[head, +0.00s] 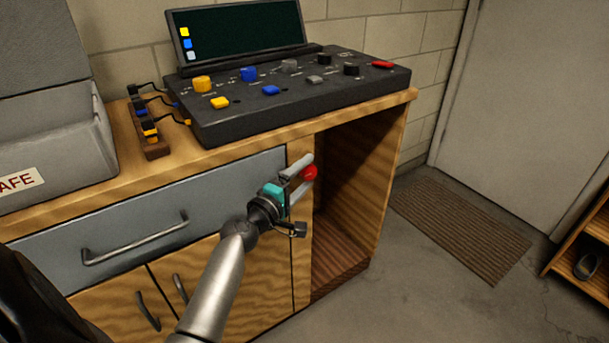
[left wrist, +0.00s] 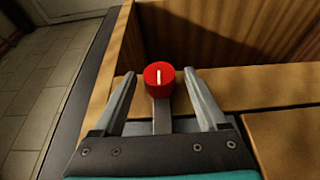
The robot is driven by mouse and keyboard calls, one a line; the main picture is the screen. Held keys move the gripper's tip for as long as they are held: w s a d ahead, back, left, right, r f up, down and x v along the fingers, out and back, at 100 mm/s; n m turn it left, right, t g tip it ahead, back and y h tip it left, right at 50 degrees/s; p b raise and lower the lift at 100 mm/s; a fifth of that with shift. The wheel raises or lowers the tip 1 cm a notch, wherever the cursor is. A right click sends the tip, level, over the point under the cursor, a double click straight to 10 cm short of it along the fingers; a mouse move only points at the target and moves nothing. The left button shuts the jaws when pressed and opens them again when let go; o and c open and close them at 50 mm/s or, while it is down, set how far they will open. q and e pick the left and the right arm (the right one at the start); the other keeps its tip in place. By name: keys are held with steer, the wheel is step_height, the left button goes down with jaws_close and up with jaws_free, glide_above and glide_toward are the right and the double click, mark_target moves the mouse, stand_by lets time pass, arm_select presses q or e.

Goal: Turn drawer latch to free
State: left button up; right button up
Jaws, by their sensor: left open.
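The drawer latch is a round red knob (head: 310,172) with a white line on its face, on the wooden upright just right of the grey drawer (head: 150,222). In the left wrist view the red knob (left wrist: 159,75) sits between the fingertips, with its white line running up and down the picture. My left gripper (head: 303,180) is open around the knob, with a gap on both sides of it. In the left wrist view the fingers (left wrist: 163,88) are apart and hold nothing. The drawer looks shut. My right gripper is not seen.
The wooden bench (head: 115,185) carries a dark control console (head: 290,105), a small rack (head: 150,140) with cables and a grey box (head: 55,120). An open compartment (head: 350,180) lies right of the latch. A brown mat (head: 460,228) lies on the floor.

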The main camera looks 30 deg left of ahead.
arm_select(q)
jaws_close()
stand_by(0.7)
